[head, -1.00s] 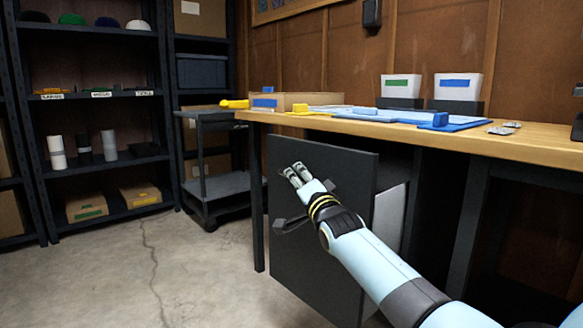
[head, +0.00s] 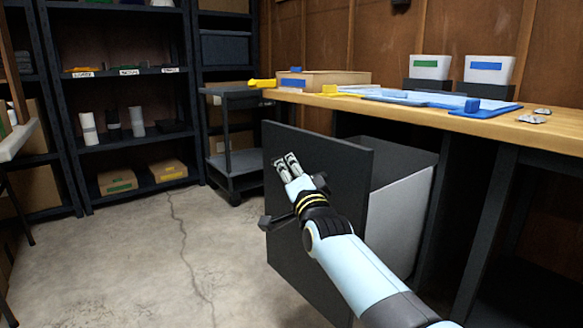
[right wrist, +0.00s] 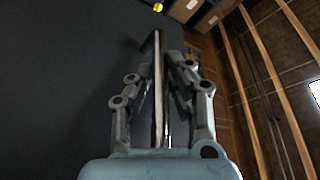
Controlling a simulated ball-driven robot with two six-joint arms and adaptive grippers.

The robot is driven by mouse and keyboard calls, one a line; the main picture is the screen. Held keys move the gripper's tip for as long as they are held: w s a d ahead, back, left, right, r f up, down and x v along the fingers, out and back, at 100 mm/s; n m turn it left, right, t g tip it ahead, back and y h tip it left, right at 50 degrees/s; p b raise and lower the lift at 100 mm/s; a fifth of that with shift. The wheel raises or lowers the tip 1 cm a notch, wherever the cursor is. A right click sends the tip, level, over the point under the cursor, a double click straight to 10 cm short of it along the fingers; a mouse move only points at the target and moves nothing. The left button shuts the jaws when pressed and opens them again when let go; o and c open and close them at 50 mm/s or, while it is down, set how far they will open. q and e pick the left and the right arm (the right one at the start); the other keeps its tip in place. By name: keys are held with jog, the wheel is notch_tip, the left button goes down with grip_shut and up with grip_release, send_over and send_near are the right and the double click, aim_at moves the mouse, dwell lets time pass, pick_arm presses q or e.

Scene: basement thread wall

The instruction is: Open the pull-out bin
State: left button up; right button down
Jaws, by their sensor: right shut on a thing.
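The pull-out bin has a flat dark front panel (head: 345,165) and a pale grey bin body (head: 402,220) behind it. It stands partly out from under the workbench, and its open top shows behind the panel. My right gripper (head: 287,163) is at the panel's front face, shut on the bar handle (head: 266,222). In the right wrist view the handle (right wrist: 158,90) runs between the two fingers of the gripper (right wrist: 160,75), with the dark panel (right wrist: 60,80) on the left. Part of the handle is hidden by my gripper. My left gripper is not in view.
The wooden workbench (head: 540,128) holds a cardboard box (head: 325,82), blue mats and two white bins. A dark cart (head: 238,160) and shelves (head: 130,135) stand behind on the left. The concrete floor (head: 140,250) left of the panel is clear.

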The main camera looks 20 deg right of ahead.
jog(key=c, duration=1.3)
grip_release()
jog(key=v, duration=1.2)
jog(key=shift+f, duration=0.1)
